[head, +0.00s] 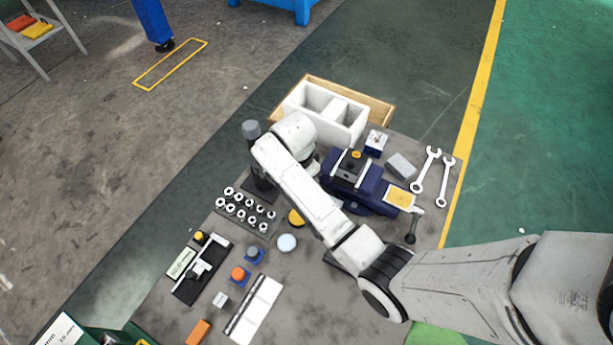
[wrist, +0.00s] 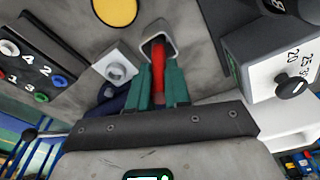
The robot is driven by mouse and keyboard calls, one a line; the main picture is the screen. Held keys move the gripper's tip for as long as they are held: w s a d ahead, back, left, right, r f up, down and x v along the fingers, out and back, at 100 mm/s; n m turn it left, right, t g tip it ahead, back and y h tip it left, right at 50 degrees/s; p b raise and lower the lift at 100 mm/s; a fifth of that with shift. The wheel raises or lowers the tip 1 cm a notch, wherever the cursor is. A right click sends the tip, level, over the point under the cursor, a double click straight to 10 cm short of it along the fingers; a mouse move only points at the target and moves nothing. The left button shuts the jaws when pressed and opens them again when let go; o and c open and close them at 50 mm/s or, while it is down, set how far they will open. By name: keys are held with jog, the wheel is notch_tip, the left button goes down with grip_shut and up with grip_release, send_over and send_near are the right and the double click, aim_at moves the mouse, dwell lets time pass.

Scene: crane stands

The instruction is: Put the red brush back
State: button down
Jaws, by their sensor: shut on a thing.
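In the wrist view my gripper (wrist: 160,88) has two green fingers shut on the red brush (wrist: 157,62). The brush shows as a narrow red strip between the fingers. Its far end lines up with a square opening with a pale rim (wrist: 173,38). I cannot tell how deep it sits in that opening or whether it touches the rim. In the head view my white arm reaches over the bench and hides the gripper and the brush.
On the bench stand a white two-compartment box (head: 352,126), a blue vise (head: 375,192), a rack of several round pieces (head: 246,211) and two wrenches (head: 426,170). In the wrist view a white block with a black knob (wrist: 270,62) is close on the right.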

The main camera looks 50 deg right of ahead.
jog(key=shift+f, duration=0.1)
jog(key=c, duration=1.1)
grip_release()
jog(key=shift+w+a+r+p, duration=0.1)
jog(key=shift+a+r+p, duration=0.25)
jog(key=shift+r, duration=1.7)
jog(key=shift+a+r+p, duration=0.1)
jog(key=shift+r+p, duration=0.35)
jog(key=shift+r, duration=1.6)
jog(key=shift+w+a+r+p, duration=0.1)
jog(key=shift+a+r+p, duration=0.25)
jog(key=shift+r, duration=1.7)
jog(key=shift+d, duration=0.1)
jog(key=s+a+f+n, duration=0.1)
jog(key=s+a+n, duration=0.1)
jog(key=s+n, duration=0.4)
jog(key=s+a+f+n, duration=0.2)
jog(key=s+n, duration=0.5)
jog(key=s, duration=0.1)
jog(key=s+a+f+n+t+y, duration=0.1)
jog(key=s+n, duration=0.5)
jog(key=s, duration=0.2)
jog(key=shift+a+f+n, duration=0.3)
jog(key=shift+a, duration=0.1)
